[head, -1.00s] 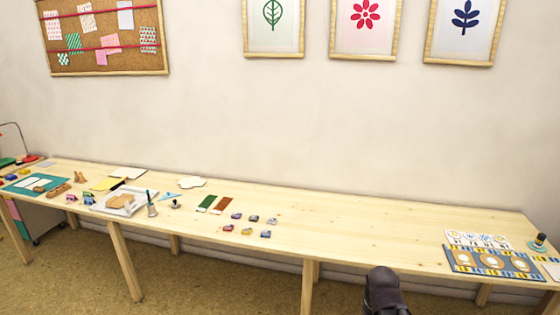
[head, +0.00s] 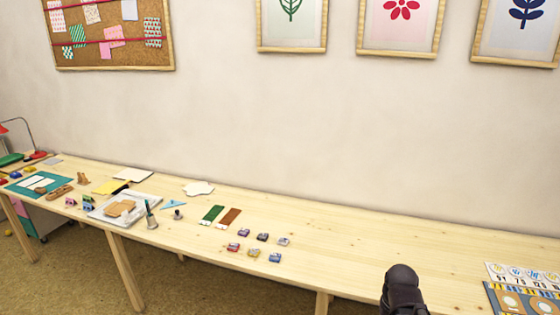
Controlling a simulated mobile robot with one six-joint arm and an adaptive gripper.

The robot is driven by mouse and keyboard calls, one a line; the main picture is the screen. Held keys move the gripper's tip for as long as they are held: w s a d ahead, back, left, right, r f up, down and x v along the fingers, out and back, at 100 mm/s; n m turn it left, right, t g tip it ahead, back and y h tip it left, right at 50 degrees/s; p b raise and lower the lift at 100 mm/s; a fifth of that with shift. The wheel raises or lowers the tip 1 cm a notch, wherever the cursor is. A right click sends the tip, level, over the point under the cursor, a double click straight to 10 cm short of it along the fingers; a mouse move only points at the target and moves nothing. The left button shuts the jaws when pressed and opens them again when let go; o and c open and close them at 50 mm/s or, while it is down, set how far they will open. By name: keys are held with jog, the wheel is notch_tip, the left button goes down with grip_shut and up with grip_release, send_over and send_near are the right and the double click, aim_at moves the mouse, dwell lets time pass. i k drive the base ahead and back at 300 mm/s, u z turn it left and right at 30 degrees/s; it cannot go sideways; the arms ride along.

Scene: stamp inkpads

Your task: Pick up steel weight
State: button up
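I cannot make out for sure which thing is the steel weight. A small grey knobbed piece (head: 178,215) stands on the long wooden table, and a grey bell-shaped piece with a green upright handle (head: 151,216) stands to its left. Either is too small to name surely. A dark rounded part of my own arm shows at the bottom of the head view, right of centre. My gripper's fingers are not in view.
Several small inkpads (head: 263,237) lie in two rows, with green (head: 213,213) and brown (head: 229,217) strips behind them. A white tray (head: 97,213) holds a tan piece. A number board (head: 495,301) lies far right. The wooden table (head: 370,240) is clear between inkpads and board.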

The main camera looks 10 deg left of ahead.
aim_at(177, 216)
jog(key=i, duration=0.1)
jog(key=z, duration=0.3)
jog(key=k, duration=0.15)
jog(key=u, duration=2.5)
jog(key=i, duration=0.55)
jog(key=z, duration=0.15)
